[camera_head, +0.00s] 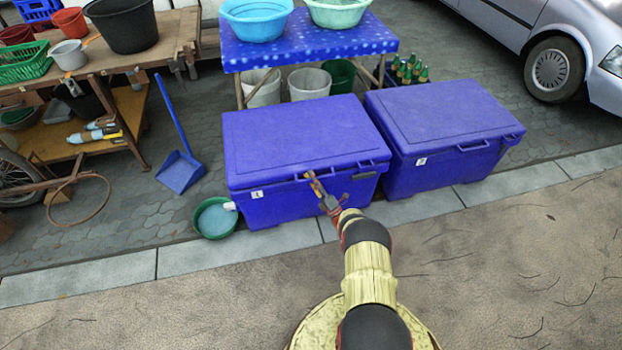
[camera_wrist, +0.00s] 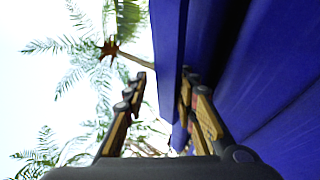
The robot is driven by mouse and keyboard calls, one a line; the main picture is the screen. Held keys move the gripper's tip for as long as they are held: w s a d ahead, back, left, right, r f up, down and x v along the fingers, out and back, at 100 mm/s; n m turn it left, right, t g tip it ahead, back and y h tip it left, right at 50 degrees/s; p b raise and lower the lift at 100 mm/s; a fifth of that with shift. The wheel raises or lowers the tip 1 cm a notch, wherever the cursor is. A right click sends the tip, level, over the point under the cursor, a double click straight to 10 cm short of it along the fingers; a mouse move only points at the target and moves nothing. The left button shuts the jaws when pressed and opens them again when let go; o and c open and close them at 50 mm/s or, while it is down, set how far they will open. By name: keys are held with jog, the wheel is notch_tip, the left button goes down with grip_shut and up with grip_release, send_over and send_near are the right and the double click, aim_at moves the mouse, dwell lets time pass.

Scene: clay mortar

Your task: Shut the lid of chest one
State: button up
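Chest one (camera_head: 290,150) is the left of two blue chests, with a small white label at its front left. Its lid (camera_head: 295,132) lies down and looks level in the head view; I cannot tell whether it is fully seated. My gripper (camera_head: 326,186) is at the chest's front, near the lid's front edge. In the wrist view my gripper (camera_wrist: 163,80) has its fingers apart. A blue edge (camera_wrist: 168,60) shows between and beyond them, with a dark gap beside it. I cannot tell whether a finger touches the chest.
The second blue chest (camera_head: 445,135) stands close on the right. A green basin (camera_head: 214,218) sits at chest one's left front corner. A blue dustpan (camera_head: 180,172) stands farther left. A table with a blue cloth (camera_head: 310,42) is behind. The pavement in front is clear.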

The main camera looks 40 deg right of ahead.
jog(key=shift+d+r, duration=0.2)
jog(key=v, duration=1.2)
jog(key=shift+f, duration=0.2)
jog(key=shift+a, duration=0.15)
